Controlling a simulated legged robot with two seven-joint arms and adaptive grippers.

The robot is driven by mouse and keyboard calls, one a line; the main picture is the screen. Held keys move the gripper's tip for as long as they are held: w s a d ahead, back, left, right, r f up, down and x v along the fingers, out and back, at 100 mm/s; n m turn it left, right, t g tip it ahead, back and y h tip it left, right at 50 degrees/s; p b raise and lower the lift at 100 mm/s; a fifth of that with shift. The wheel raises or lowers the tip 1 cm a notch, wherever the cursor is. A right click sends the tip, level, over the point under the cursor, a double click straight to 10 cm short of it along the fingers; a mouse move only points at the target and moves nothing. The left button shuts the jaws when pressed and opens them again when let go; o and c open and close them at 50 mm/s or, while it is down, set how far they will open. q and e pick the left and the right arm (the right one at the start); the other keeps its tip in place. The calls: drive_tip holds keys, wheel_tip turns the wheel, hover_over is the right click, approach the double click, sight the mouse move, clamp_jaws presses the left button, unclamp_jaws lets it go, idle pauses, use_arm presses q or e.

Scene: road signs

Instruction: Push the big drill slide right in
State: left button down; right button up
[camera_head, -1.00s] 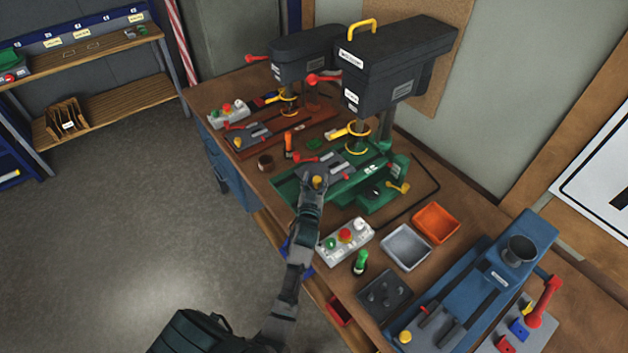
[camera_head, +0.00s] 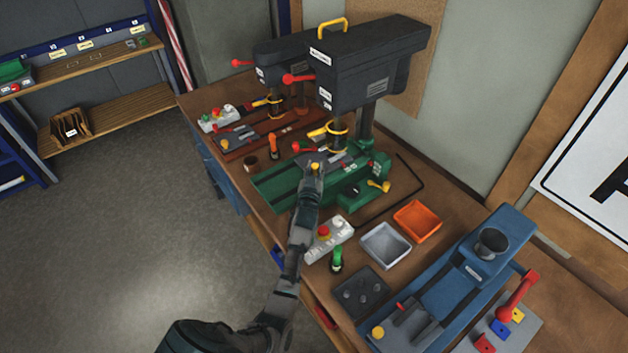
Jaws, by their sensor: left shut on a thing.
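The big drill (camera_head: 365,70) is the larger dark machine with a yellow top handle. It stands on a green base (camera_head: 275,187) on the bench. Its grey slide (camera_head: 336,158) lies on that base, under the yellow ring guard (camera_head: 338,128), with a yellow knob (camera_head: 315,167) at its near end. My left gripper (camera_head: 313,172) reaches up from below and is shut at this knob. The fingers hide part of the knob and the slide's near end. My right gripper is not in view.
The smaller drill (camera_head: 285,60) stands behind on the left. A blue machine (camera_head: 460,275) fills the right.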

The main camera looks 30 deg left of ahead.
sight(325, 163)
use_arm(q)
drive_tip(key=w+b, duration=0.2)
drive_tip(key=w, duration=0.1)
drive_tip(key=shift+d, duration=0.4)
drive_tip(key=shift+w+d, duration=0.15)
drive_tip(key=shift+w, duration=0.05)
drive_tip(key=shift+d+r, duration=0.1)
drive_tip(key=shift+d, duration=0.2)
drive_tip(key=c, duration=0.9)
unclamp_jaws()
drive_tip(key=shift+w+a, duration=0.1)
drive_tip(key=shift+o, duration=0.3)
drive_tip(key=shift+w, duration=0.15)
drive_tip(key=shift+w+a+f, duration=0.15)
drive_tip(key=shift+f, duration=0.1)
drive_tip(key=v, duration=0.7)
drive_tip(key=shift+s, duration=0.25)
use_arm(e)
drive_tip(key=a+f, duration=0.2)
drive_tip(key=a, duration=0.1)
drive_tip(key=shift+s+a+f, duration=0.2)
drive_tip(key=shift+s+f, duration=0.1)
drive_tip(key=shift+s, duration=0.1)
use_arm(q)
drive_tip(key=shift+f, duration=0.1)
